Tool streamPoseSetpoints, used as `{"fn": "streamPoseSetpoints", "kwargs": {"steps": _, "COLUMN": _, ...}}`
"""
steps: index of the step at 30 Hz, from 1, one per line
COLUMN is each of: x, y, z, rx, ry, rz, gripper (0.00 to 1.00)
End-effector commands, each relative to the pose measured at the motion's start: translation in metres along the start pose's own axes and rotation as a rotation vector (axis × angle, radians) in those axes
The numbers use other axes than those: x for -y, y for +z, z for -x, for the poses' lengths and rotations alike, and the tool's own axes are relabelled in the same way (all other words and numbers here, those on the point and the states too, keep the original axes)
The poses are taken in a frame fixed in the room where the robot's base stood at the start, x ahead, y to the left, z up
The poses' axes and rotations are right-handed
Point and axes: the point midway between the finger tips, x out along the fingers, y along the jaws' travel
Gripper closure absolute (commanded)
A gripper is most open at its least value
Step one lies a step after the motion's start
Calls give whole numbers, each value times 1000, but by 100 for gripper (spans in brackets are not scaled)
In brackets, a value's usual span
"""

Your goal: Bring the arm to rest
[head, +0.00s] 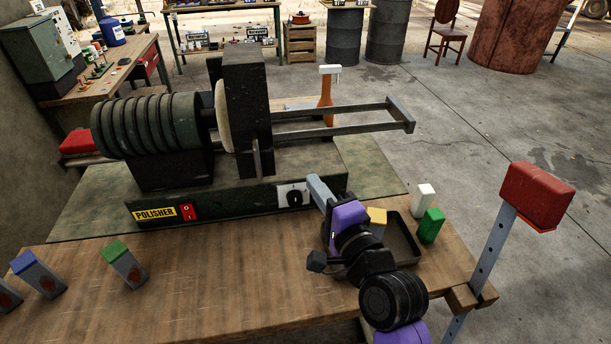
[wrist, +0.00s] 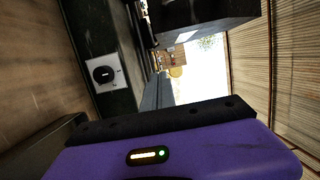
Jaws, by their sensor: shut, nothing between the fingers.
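My arm reaches up from the bottom right of the head view over the wooden bench (head: 220,290). My gripper (head: 317,188), with a purple body and grey fingers, is shut and empty. Its fingertips are in front of the polisher (head: 235,205), close to the panel with the black knob (head: 294,196); I cannot tell whether they touch it. In the wrist view the shut fingers (wrist: 157,92) point past the polisher's front, and the knob (wrist: 104,74) shows to their left.
A dark tray (head: 408,249) sits right of my gripper, partly hidden by my arm, with a yellow block (head: 377,220) by it. White (head: 424,196) and green (head: 431,226) blocks stand beside it. A red box (head: 537,195) tops a post at the corner.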

Motion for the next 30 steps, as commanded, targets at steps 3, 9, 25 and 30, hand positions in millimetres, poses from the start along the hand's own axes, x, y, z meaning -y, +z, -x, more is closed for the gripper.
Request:
{"fn": "streamPoseSetpoints", "kwargs": {"steps": 3, "x": -2, "y": -1, "z": 19, "rx": -2, "ry": 1, "rz": 2, "gripper": 100}}
{"fn": "streamPoseSetpoints", "kwargs": {"steps": 9, "x": 0, "y": -1, "z": 34, "rx": -1, "ry": 0, "rz": 0, "gripper": 100}}
{"fn": "streamPoseSetpoints", "kwargs": {"steps": 25, "x": 33, "y": -18, "z": 61, "rx": -131, "ry": -116, "rz": 428, "gripper": 100}}
{"fn": "streamPoseSetpoints", "kwargs": {"steps": 30, "x": 18, "y": -30, "z": 104, "rx": -216, "ry": -101, "rz": 674, "gripper": 100}}
